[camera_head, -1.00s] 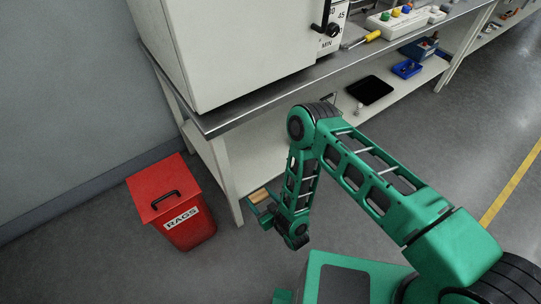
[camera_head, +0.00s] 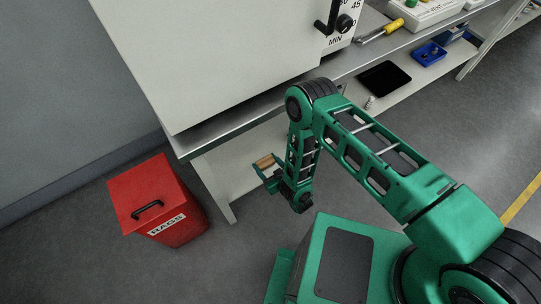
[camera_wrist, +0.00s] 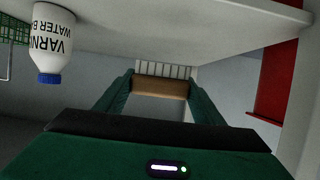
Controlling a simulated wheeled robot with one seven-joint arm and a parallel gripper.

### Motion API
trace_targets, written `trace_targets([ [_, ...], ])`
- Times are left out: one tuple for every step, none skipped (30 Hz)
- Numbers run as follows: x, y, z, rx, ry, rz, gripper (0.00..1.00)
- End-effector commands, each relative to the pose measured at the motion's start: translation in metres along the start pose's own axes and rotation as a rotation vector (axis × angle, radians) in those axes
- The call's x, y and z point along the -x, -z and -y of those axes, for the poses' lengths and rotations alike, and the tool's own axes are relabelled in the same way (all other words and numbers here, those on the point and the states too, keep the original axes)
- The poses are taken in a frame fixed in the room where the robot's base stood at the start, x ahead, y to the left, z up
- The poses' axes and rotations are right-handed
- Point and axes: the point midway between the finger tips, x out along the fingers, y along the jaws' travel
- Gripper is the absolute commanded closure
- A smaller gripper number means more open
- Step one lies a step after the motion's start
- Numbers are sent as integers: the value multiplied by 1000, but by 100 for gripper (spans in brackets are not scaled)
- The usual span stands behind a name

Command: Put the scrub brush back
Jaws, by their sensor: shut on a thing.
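The scrub brush (camera_head: 265,161) has a brown wooden block. In the wrist view the brush (camera_wrist: 160,88) lies crosswise between the two green fingers, with pale bristles on its far side. My gripper (camera_head: 266,167) is shut on it; the fingers also show in the wrist view (camera_wrist: 160,84). In the head view the brush is held by the front of the bench's lower shelf (camera_head: 235,160), right of the near bench leg. I cannot tell its height against the shelf. The wrist picture appears upside down.
A red RAGS bin (camera_head: 140,190) stands on the floor left of the bench leg (camera_head: 214,190). A white varnish bottle (camera_wrist: 52,35) with a blue cap is at the wrist view's left. A black tray (camera_head: 384,78) and blue bin (camera_head: 430,54) are on the lower shelf.

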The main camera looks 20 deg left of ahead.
Motion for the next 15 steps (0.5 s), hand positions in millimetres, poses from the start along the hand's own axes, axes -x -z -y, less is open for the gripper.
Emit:
trace_targets([
  [-10, -2, -5, 5, 3, -4, 69],
  [-16, -4, -10, 5, 3, -3, 69],
  [-22, -7, -15, 6, 3, -2, 69],
  [-28, -8, -19, 4, 3, -2, 69],
  [-33, -10, -23, 5, 3, -3, 69],
  [-40, -12, -29, 4, 3, -2, 69],
  [-45, -13, -32, 4, 3, -3, 69],
  [-50, -15, -36, 4, 3, -3, 69],
  [-56, -17, -40, 2, 4, -2, 69],
  [-59, -18, -44, 3, 3, -2, 69],
  [-63, -19, -47, 3, 2, -2, 69],
  [-67, -20, -50, 2, 2, -1, 69],
  [-69, -21, -52, 2, 3, -2, 69],
  [-71, -21, -53, 1, 3, -2, 69],
  [-73, -22, -54, 0, 3, -1, 69],
])
